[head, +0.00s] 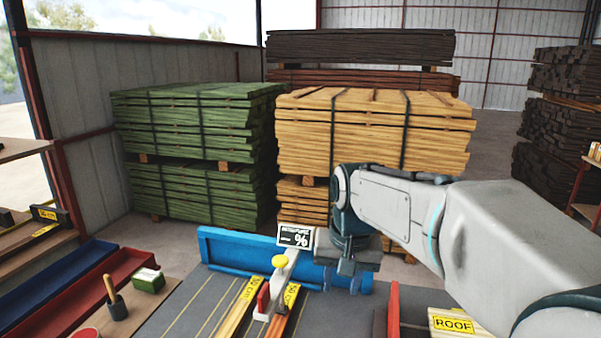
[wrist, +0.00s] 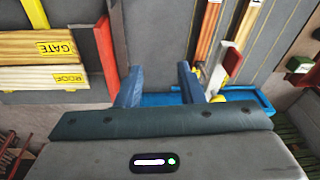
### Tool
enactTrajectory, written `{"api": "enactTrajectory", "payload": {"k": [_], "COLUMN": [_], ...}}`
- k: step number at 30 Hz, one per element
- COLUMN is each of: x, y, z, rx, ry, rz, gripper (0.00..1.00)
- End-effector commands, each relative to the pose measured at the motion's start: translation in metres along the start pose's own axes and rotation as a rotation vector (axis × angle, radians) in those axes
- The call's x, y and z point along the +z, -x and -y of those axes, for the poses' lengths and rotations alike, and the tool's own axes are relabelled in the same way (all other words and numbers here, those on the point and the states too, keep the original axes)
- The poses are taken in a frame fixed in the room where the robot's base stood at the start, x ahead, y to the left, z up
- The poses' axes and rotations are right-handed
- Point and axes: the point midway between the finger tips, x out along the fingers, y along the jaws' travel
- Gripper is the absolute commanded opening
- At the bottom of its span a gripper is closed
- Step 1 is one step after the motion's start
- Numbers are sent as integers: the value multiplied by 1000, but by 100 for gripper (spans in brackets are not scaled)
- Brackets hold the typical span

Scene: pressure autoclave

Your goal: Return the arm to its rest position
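My gripper (head: 343,283) hangs down over the grey work table, in front of a long blue rail (head: 230,256) at its far edge. In the wrist view the two blue fingers of my gripper (wrist: 160,86) stand apart with nothing between them, so it is open. Bare grey table surface shows between and beyond the fingers. My arm reaches in from the right in the head view, with its elbow raised.
Wooden strips (head: 240,305) lie on the table. A red upright bar (head: 393,310) and a ROOF board (head: 453,325) are at right. Stacked timber (head: 375,130) stands behind.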

Motion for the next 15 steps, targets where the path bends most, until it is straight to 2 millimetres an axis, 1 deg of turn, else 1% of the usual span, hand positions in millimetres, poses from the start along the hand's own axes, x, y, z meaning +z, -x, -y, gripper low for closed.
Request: {"api": "enactTrajectory", "payload": {"k": [1,5,6,9,12,15], "x": [17,58,70,101,127,144], "y": [1,-4,-7,-16,-26,-34], "z": [-15,-45,-53,-71,-84,-93], "rx": [-1,3,6,16,26,35], "ry": [8,44,56,85,108,126], "rz": [-17,-57,-69,-98,-119,-134], "gripper": [35,35,35,35,35,35]}}
